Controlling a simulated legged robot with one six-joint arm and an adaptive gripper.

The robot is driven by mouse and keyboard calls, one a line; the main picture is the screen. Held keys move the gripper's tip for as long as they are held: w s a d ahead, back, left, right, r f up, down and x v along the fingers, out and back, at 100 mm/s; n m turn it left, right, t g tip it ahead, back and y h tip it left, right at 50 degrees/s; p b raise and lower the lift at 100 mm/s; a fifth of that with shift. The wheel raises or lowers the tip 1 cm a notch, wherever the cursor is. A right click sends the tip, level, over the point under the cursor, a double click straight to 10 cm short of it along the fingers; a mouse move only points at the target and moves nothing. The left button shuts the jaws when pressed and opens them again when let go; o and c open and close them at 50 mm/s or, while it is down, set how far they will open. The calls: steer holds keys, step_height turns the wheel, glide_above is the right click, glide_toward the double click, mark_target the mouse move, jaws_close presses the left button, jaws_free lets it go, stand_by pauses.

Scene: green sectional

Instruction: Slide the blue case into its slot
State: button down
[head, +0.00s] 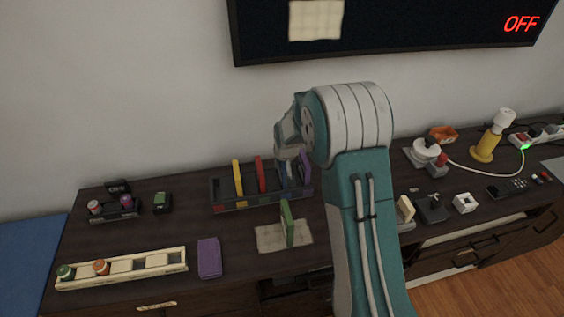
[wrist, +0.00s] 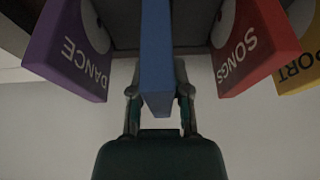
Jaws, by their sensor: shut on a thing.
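The blue case (wrist: 157,55) is between my gripper's fingers (wrist: 160,105) in the wrist view, with my gripper shut on it. It stands between the purple DANCE case (wrist: 72,50) and the red SONGS case (wrist: 250,50), apart from both. In the head view, my gripper (head: 287,157) is over the right part of the dark rack (head: 235,204), and the blue case (head: 286,172) is mostly hidden by my arm. Whether the blue case's bottom touches the rack floor cannot be told.
The rack also holds a yellow case (head: 238,178). A green case (head: 287,222) stands on a cloth (head: 268,239) in front. A purple block (head: 209,257) and a cream tray (head: 120,271) are at front left. A white joystick-like item (head: 426,150) stands at right.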

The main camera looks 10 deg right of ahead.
steer(key=shift+f, duration=0.95)
steer(key=shift+c, duration=2.4)
jaws_free()
steer(key=shift+r, duration=0.1)
steer(key=v, duration=1.1)
steer(key=shift+s+r, duration=0.2)
steer(key=shift+r, duration=0.15)
